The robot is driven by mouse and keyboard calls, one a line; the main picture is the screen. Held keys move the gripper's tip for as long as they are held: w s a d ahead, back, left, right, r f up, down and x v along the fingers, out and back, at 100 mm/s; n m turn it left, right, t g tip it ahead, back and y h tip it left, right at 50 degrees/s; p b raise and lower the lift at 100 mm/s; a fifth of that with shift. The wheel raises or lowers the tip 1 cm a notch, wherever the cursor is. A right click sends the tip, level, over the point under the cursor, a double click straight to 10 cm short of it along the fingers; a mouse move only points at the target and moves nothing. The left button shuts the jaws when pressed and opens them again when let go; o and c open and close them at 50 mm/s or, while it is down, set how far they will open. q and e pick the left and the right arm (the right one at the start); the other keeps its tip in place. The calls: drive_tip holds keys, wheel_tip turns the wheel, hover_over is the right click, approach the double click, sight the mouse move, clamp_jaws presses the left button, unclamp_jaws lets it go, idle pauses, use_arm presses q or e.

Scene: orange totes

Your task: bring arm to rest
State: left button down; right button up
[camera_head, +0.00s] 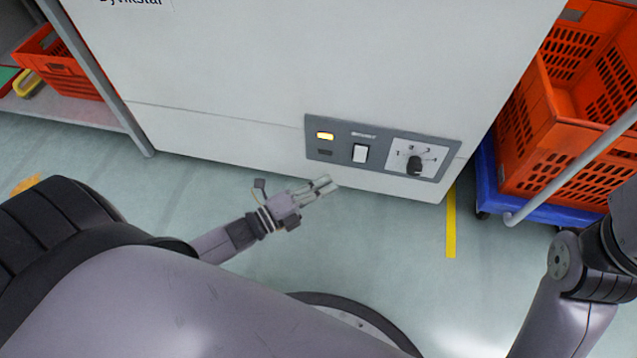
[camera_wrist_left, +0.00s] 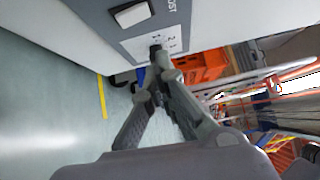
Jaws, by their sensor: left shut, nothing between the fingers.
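My left gripper (camera_head: 322,187) is in the head view, just in front of and below the machine's control panel (camera_head: 383,148). Its fingers are closed together with nothing between them. In the left wrist view the same gripper (camera_wrist_left: 157,75) shows its fingertips meeting, in line with the panel's dark knob (camera_wrist_left: 156,50); I cannot tell whether they touch it. In the head view the knob (camera_head: 414,166) is to the right of the fingertips and clear of them. My right arm shows at the right edge of the head view, but its gripper is out of view.
The large white machine (camera_head: 300,60) stands close in front. Orange totes (camera_head: 560,150) sit on a blue dolly (camera_head: 487,180) at the right. Another orange tote (camera_head: 62,65) is on a shelf at the left. The floor (camera_head: 380,240) is open, with a yellow stripe (camera_head: 451,225).

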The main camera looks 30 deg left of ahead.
use_arm(q)
drive_tip(key=shift+v, duration=0.75)
drive_tip(key=shift+r, duration=0.1)
